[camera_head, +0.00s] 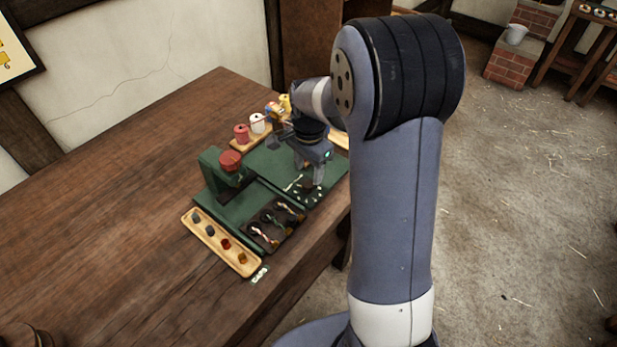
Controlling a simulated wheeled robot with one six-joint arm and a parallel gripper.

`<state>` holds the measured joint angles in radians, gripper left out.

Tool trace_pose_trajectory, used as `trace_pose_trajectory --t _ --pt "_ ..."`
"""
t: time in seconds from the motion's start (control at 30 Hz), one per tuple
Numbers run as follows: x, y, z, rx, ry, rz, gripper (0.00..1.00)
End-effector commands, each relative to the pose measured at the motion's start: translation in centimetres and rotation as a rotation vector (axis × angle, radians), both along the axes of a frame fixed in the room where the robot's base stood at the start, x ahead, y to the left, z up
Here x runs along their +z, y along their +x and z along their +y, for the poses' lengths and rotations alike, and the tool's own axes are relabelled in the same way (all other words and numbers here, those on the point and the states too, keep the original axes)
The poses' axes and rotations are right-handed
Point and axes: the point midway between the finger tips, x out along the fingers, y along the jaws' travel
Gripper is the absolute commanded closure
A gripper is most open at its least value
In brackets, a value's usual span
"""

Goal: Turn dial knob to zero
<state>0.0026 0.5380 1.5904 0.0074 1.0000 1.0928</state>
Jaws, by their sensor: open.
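A small dark dial knob (307,187) sits on the green board (263,165), with white marks around it. My gripper (308,178) points down right at the knob, its grey fingers open. The fingers hide part of the knob, and I cannot tell whether they touch it. The knob's pointer direction is too small to make out.
A green block with a red round top (231,160) stands at the board's left. A dark tray (255,218) with several coloured strands lies in front. A wooden tray (218,250) holds several small pieces. Red and white spools (257,123) stand behind. The wooden table (110,190) is clear at left.

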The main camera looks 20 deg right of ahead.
Motion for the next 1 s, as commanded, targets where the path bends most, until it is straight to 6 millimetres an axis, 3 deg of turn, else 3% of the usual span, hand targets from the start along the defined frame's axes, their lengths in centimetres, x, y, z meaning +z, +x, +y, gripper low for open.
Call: trace_pose_trajectory --t 0.2,0.4,0.77,1.0 --pt "4.1 0.0 0.0 0.000 0.000 -0.004 0.50" --pt "5.7 -0.1 0.0 0.000 0.000 -0.001 0.50" --pt "5.7 -0.1 0.0 0.000 0.000 0.000 0.50" --pt "3.3 -0.1 0.0 0.000 0.000 0.005 0.50"
